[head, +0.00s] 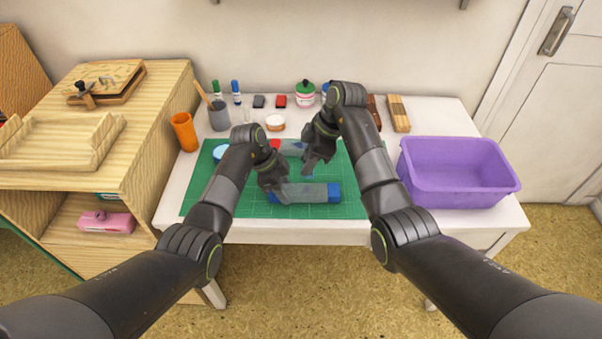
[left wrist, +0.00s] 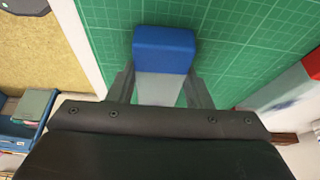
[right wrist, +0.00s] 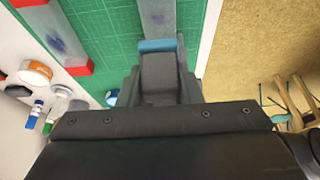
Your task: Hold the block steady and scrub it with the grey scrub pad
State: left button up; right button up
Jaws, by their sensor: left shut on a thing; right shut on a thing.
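A long grey block with blue ends (head: 318,193) lies on the green mat (head: 350,208) near its front edge. My left gripper (head: 272,182) is shut on the block near its left end; in the left wrist view the blue end (left wrist: 164,48) sticks out beyond the fingers. My right gripper (head: 312,165) is shut on the grey scrub pad (right wrist: 160,70), which has a blue-teal edge. The pad is just behind and over the block's middle; I cannot tell whether they touch.
A second grey block with red ends (right wrist: 52,32), also smudged, lies farther back on the mat. A purple bin (head: 460,190) stands at the right. An orange cup (head: 184,132), a grey cup (head: 219,117), markers, inkpads and jars line the left and back. The mat's right side looks clear.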

pick_arm(q)
jog(key=shift+d, duration=0.1)
pick_arm(e)
jog(key=d+f, duration=0.1)
jog(key=f, duration=0.3)
jog(key=d+f, duration=0.1)
jog(key=f, duration=0.1)
jog(key=shift+d+f, duration=0.25)
jog(key=shift+d, duration=0.05)
jog(key=shift+s+a+f, duration=0.1)
jog(key=shift+a+f, duration=0.05)
jog(key=shift+a, duration=1.35)
jog(key=shift+c, duration=0.3)
jog(key=shift+d, duration=1.65)
jog(key=a, duration=0.4)
jog(key=shift+r, duration=4.15)
